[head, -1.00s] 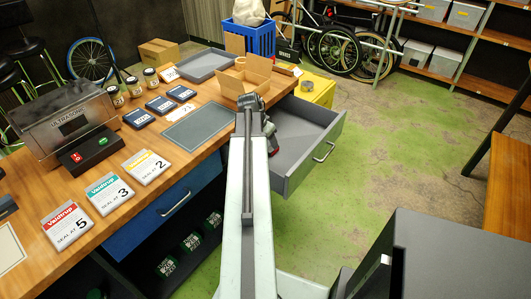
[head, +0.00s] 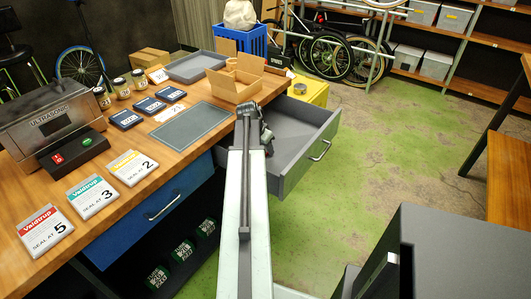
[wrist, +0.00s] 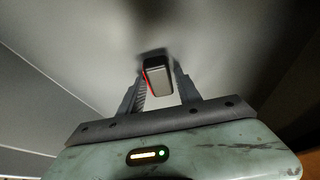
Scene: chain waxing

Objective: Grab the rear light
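The rear light (wrist: 158,78) shows in the wrist view as a small dark block with a grey face and a red strip along its left side. It lies between the two fingertips of my gripper (wrist: 160,82), close to both. I cannot tell whether the fingers press on it. Dark shadow surrounds its far end. In the head view my gripper (head: 265,139) is at the left part of the open grey drawer (head: 291,173), low beside the bench, and my arm hides much of it. The rear light cannot be made out there.
The wooden bench (head: 105,209) stands on the left, with a grey mat (head: 192,127), an open cardboard box (head: 236,83) and several labelled packets on it. A yellow box (head: 309,88) stands behind the drawer. The green floor (head: 385,150) to the right is largely clear.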

